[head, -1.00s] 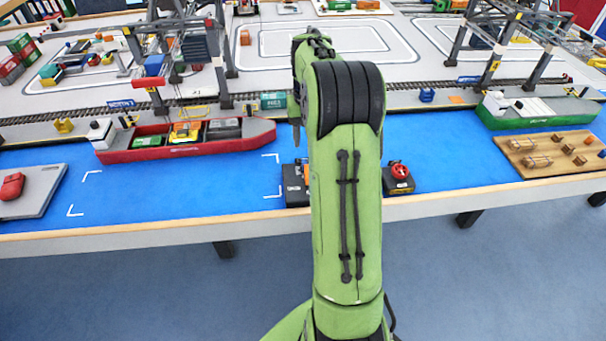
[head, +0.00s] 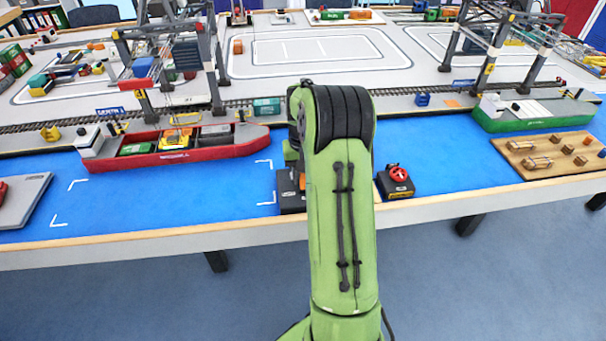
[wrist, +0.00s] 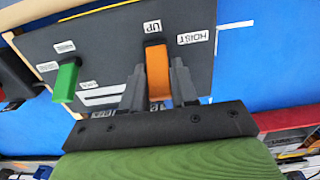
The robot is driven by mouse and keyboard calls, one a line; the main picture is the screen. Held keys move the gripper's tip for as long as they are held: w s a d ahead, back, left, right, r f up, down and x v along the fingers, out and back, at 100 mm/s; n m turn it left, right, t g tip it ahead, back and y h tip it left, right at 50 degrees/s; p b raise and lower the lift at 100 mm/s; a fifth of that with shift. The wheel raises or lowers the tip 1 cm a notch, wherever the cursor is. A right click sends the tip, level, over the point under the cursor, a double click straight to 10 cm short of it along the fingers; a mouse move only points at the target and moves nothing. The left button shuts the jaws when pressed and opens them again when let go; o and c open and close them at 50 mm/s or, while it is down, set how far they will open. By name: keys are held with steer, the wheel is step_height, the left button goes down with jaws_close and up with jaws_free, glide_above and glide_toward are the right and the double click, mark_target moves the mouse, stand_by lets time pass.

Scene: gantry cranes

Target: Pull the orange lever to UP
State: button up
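The orange lever (wrist: 157,72) stands on a dark grey control panel (wrist: 110,40) in the wrist view, below the printed UP label and beside the HOIST label. My gripper (wrist: 159,88) has one finger on each side of the lever, and both fingers appear to press against it. A green lever (wrist: 66,82) stands on the same panel to the left, clear of the fingers. In the head view the control box (head: 291,202) shows left of my arm. My arm hides most of it there, and my gripper is hidden too.
A black box with a red knob (head: 397,174) is right of my arm. A red ship (head: 180,156) with containers lies left on the blue surface, a green ship (head: 530,118) at right. A wooden board (head: 548,152) with small pieces is at the front right. Gantry cranes stand behind.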

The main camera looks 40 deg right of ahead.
jaws_close()
